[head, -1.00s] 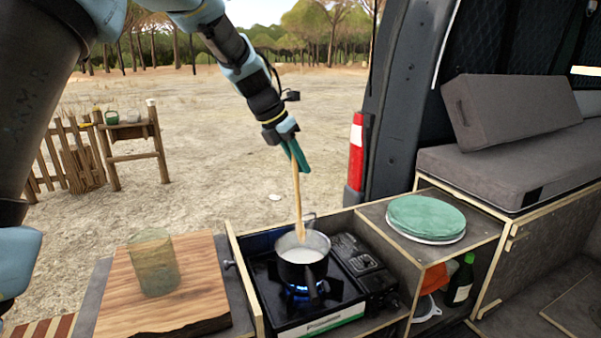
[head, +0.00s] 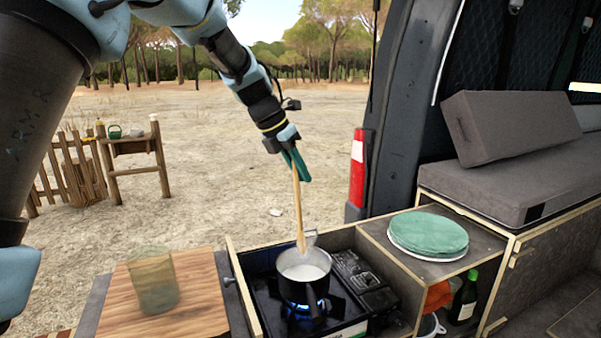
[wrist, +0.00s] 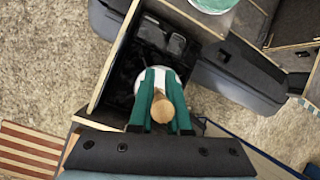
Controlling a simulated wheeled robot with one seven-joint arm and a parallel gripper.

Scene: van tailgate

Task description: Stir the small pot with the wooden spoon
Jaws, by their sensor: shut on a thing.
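The small pot (head: 303,285) stands on the lit camp stove (head: 350,290), with a blue flame under it and a white liquid inside. My gripper (head: 296,165) is shut on the wooden spoon (head: 298,210), high above the pot. The spoon hangs nearly upright, with its lower end at the pot's far rim; I cannot tell whether it touches the liquid. In the wrist view the green fingers (wrist: 158,112) hold the spoon's round handle end (wrist: 162,108) between them. They hide most of the pot and the rest of the spoon.
A wooden board (head: 190,300) with a greenish glass (head: 153,280) lies left of the stove. Green plates (head: 428,233) sit on the cabinet to the right. A dark bottle (head: 464,298) stands in the shelf below. The van's door pillar (head: 390,110) rises behind.

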